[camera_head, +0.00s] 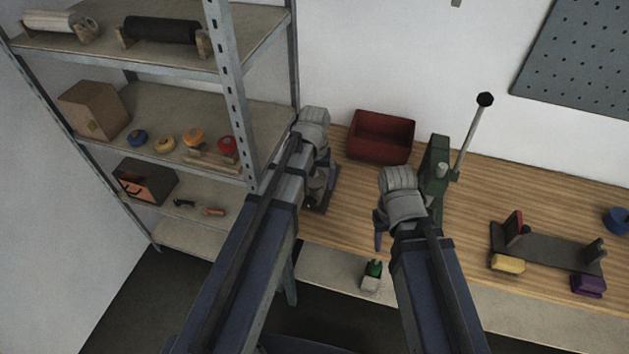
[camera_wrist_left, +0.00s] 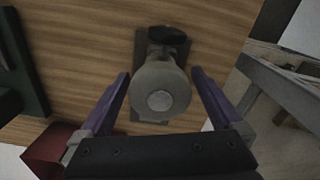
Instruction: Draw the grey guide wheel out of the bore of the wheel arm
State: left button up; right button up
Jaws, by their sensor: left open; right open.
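The grey guide wheel (camera_wrist_left: 160,91), a round disc with a pale centre, faces the camera in the left wrist view. Behind it a narrower grey part and a dark rounded part (camera_wrist_left: 168,34), seemingly the wheel arm, stand over a dark base plate (camera_wrist_left: 178,46). The wheel hides the bore. My left gripper (camera_wrist_left: 161,76) is open, with one purple finger on each side of the wheel and visible gaps. In the head view the left gripper (camera_head: 322,188) largely covers this fixture. My right gripper (camera_head: 379,240) is open and empty near the bench's front edge.
A red bin (camera_head: 381,137) stands at the back of the bench. A green lever press (camera_head: 437,168) stands just behind my right gripper. A dark fixture (camera_head: 548,251) with yellow and purple blocks lies at right. A shelf rack (camera_head: 232,90) stands close left of my left arm.

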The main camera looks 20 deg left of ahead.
pick_arm(q)
jog(key=c, duration=1.5)
jog(key=shift+o, duration=0.2)
jog(key=shift+r, duration=0.15)
jog(key=shift+r+p, duration=3.1)
jog(key=shift+p, duration=0.15)
jog(key=shift+r, duration=0.1)
notch_tip(320, 180, up, 3)
jog(key=p, duration=0.3)
jog(key=shift+s+f, duration=0.1)
jog(key=shift+f, duration=0.1)
